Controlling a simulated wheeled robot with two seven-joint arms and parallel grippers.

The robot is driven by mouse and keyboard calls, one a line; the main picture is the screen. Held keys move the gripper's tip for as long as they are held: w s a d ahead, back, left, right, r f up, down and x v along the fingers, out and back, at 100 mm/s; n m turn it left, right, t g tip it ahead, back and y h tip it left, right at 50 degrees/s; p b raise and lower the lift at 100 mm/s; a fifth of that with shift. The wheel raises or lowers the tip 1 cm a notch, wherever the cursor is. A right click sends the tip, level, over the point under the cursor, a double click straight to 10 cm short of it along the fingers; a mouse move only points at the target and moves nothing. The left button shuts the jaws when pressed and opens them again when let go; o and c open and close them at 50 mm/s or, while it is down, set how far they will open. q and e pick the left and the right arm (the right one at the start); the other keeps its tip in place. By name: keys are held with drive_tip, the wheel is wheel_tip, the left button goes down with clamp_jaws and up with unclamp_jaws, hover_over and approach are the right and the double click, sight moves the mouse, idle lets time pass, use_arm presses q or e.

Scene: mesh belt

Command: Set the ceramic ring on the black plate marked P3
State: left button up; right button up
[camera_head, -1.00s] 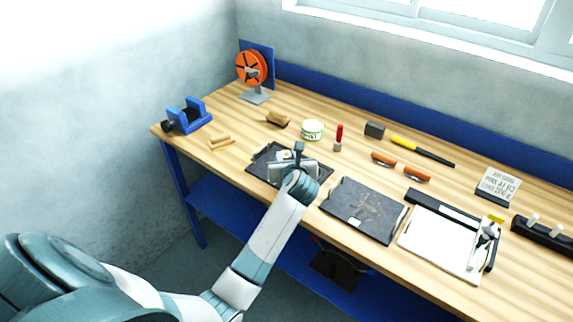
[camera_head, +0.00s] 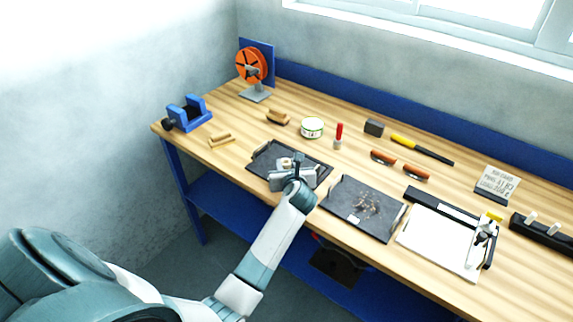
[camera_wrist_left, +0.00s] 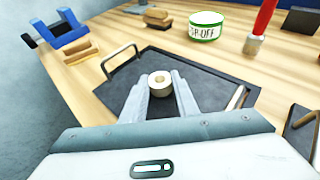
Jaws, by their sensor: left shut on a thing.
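The pale ceramic ring (camera_wrist_left: 160,82) is between the fingertips of my left gripper (camera_wrist_left: 160,92), which is shut on it. In the head view the ring (camera_head: 284,162) shows just beyond my left gripper (camera_head: 290,170). Both are over the left black plate (camera_head: 262,153), which has a wire handle in the wrist view (camera_wrist_left: 205,78). I cannot tell whether the ring touches this plate. A second dark plate (camera_head: 338,200), with pale specks and a small white patch, lies to the right. No P3 mark is readable. My right gripper is not in view.
A white-topped board with a black bar (camera_head: 432,245) lies further right. Behind the plates stand a white-and-green tub (camera_head: 312,127), a red-handled tool (camera_head: 338,136) and orange-brown handles (camera_head: 383,158). Wooden pieces (camera_head: 221,141) and a blue holder (camera_head: 187,113) are at left.

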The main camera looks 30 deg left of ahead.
use_arm(q)
drive_tip(key=shift+f, duration=0.1)
drive_tip(key=o, duration=0.8)
drive_tip(key=shift+s+d+r, duration=0.3)
drive_tip(key=shift+s+d, duration=0.1)
drive_tip(key=b+v, duration=0.1)
drive_tip(key=v, duration=0.9)
drive_tip(key=shift+r+b, duration=0.1)
drive_tip(key=shift+b, duration=0.25)
drive_tip(key=shift+s+d+r, duration=0.15)
drive_tip(key=shift+s+d, duration=0.05)
drive_tip(key=shift+s, duration=0.1)
